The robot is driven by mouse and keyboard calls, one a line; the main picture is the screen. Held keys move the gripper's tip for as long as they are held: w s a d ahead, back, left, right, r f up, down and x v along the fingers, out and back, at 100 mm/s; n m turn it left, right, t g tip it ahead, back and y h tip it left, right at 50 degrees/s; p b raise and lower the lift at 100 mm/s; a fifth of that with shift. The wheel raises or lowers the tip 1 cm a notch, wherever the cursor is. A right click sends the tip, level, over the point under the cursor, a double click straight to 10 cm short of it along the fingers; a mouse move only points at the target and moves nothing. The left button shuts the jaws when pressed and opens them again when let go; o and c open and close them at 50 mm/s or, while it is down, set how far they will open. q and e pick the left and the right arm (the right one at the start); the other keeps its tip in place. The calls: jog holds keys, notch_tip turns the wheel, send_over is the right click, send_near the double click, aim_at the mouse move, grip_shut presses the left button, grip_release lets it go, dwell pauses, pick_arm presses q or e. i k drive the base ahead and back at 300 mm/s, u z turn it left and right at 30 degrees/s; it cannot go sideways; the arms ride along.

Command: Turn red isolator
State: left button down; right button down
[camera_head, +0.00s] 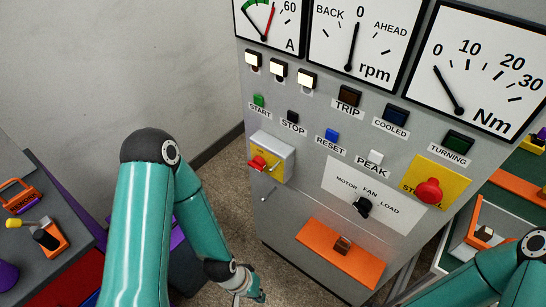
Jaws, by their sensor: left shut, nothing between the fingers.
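The red isolator is a small red rotary handle (258,163) on a yellow plate at the left of the grey panel front, under a small grey box. My left gripper (258,297) is low at the bottom of the view, below the isolator and apart from it. Its fingers are shut and empty, and it shows small. My right arm comes in at the bottom right corner; its gripper is not in view.
The grey cabinet (300,215) carries gauges, buttons, a black selector (362,205) and a red mushroom stop button (429,191) on yellow. An orange plate (341,254) is lower down. A table with tools stands at the left. Floor shows between table and cabinet.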

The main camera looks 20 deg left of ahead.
aim_at(258, 163)
jog(key=u, duration=0.5)
jog(key=k, duration=1.25)
jog(key=u, duration=0.2)
jog(key=i, duration=0.9)
jog(key=u, duration=0.45)
